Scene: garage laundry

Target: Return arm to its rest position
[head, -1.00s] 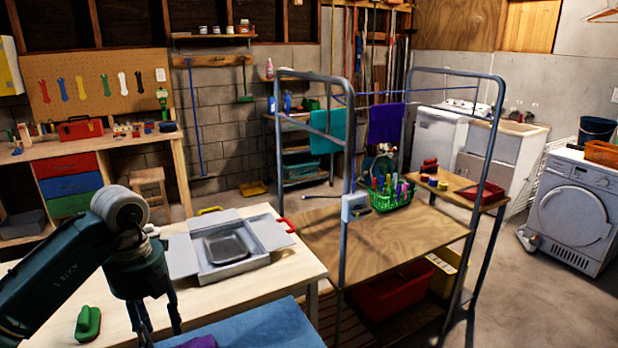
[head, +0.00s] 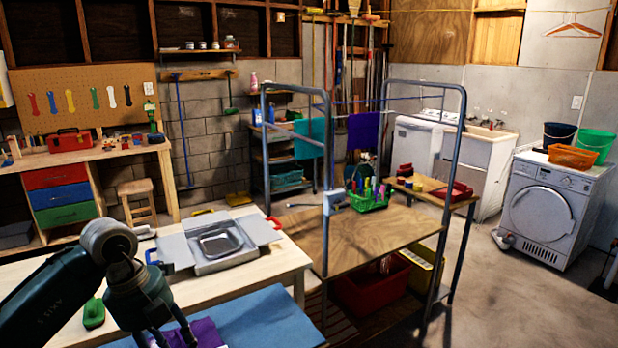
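My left arm comes in from the lower left in the head view. Its gripper (head: 172,338) points down at the bottom edge, above a purple cloth (head: 205,333) on a blue mat (head: 262,316). The fingertips are at or past the picture edge, so I cannot tell whether it is open or shut, or whether it touches the cloth. My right arm and gripper are not in view.
The pale wooden table (head: 50,283) bears an open grey box (head: 215,243) with a tray inside and a green object (head: 94,313). A metal-framed cart (head: 375,235) stands right of it. Open concrete floor (head: 500,290) lies at the right, before the washing machine (head: 545,213).

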